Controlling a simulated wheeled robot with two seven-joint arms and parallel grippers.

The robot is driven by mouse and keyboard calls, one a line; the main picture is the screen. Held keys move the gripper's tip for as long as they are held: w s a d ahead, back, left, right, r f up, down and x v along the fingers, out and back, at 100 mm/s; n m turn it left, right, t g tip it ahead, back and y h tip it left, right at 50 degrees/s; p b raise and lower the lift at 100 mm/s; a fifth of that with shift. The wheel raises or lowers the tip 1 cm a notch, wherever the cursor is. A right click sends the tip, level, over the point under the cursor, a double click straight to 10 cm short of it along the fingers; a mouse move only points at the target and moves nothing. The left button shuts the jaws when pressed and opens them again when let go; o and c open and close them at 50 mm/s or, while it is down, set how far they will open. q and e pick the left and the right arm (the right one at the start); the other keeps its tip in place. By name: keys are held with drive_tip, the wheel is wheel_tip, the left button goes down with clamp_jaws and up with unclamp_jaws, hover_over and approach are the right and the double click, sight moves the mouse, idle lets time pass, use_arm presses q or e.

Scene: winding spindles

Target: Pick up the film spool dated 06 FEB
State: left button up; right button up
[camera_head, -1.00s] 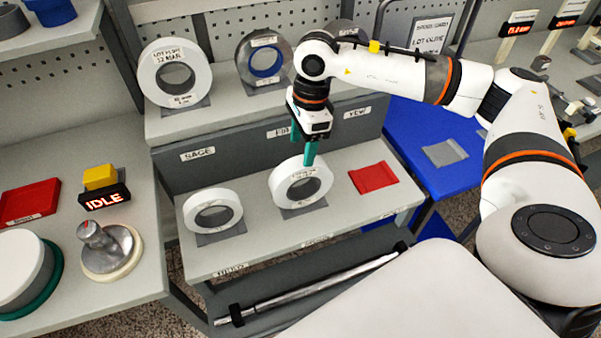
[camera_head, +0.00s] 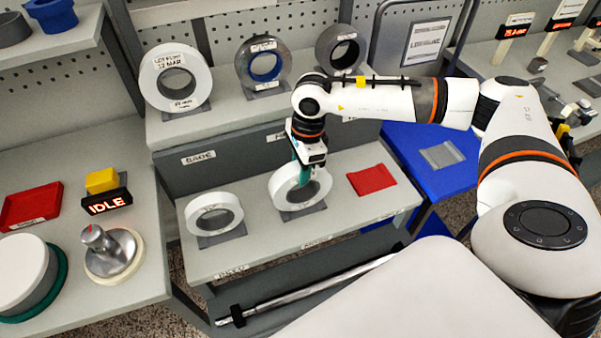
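A white film spool (camera_head: 284,188) stands upright at the middle of the lower shelf. My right gripper (camera_head: 302,178) reaches down at its upper rim with teal fingers. The fingers overlap the rim and opening in the picture; I cannot tell whether they are closed on it. Another white spool (camera_head: 214,229) stands to its left. On the upper shelf stand a white spool (camera_head: 174,75) labelled what looks like 12 MAR, a grey spool with a blue core (camera_head: 263,62) and a dark grey spool (camera_head: 341,49). No 06 FEB label is readable. My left gripper is not in view.
A red pad (camera_head: 371,180) lies to the right on the lower shelf (camera_head: 250,262). A blue table (camera_head: 410,150) stands beyond it. An IDLE sign (camera_head: 106,202), a red tray (camera_head: 31,206) and a metal-knobbed disc (camera_head: 114,256) are on the left bench.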

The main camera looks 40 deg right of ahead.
drive_tip(key=shift+r, duration=0.1)
clamp_jaws()
